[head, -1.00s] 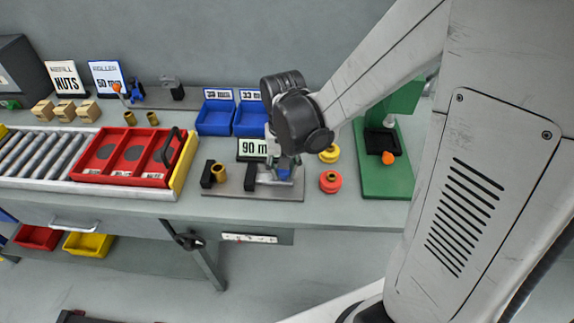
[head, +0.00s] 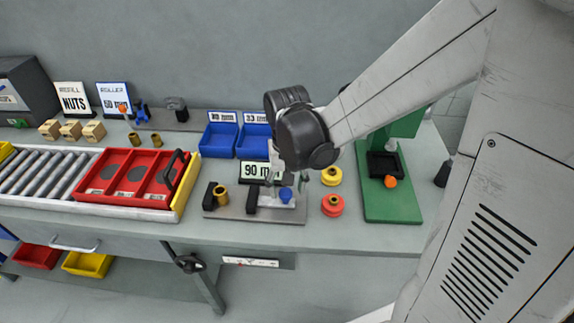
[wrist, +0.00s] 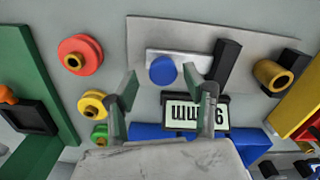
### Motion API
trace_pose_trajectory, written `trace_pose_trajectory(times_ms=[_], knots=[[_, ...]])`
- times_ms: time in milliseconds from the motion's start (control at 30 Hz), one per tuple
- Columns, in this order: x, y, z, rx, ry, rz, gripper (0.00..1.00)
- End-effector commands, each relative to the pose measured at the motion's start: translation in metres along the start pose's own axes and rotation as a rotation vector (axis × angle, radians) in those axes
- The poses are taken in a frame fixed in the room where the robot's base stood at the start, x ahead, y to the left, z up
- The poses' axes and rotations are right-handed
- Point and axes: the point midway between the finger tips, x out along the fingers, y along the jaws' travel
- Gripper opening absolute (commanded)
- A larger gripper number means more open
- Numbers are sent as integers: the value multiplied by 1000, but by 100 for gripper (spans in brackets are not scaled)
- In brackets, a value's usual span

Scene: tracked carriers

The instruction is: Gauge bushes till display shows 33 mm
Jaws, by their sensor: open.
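The gauge is a grey plate (head: 232,213) with a black block at its left, a black jaw (head: 252,201) mid-plate and a slide with a blue knob (head: 286,194). A brass bush (head: 221,196) stands beside the left block, apart from the jaw; it also shows in the wrist view (wrist: 273,75). The display (head: 261,171) reads 90 mm; a finger partly covers it in the wrist view (wrist: 185,112). My gripper (wrist: 168,92) is open and empty, with the blue knob (wrist: 162,70) just beyond its fingertips. Two more brass bushes (head: 134,139) (head: 157,139) stand at the back left.
Two blue bins (head: 219,142) (head: 252,143) with mm labels stand behind the gauge. Red and yellow flanged pieces (head: 332,206) (head: 331,176) and a green stand (head: 391,207) are at the right. A red tray (head: 128,189) sits on rollers at the left.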

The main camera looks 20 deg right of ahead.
Motion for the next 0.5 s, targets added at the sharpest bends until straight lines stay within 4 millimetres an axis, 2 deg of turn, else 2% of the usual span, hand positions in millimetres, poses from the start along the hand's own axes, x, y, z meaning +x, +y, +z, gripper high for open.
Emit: trace_pose_trajectory(times_ms=[300, 500], knots=[[-53, 1, 0, 1, 0, 1, 47], [-80, 1, 0, 1, 0, 1, 47]])
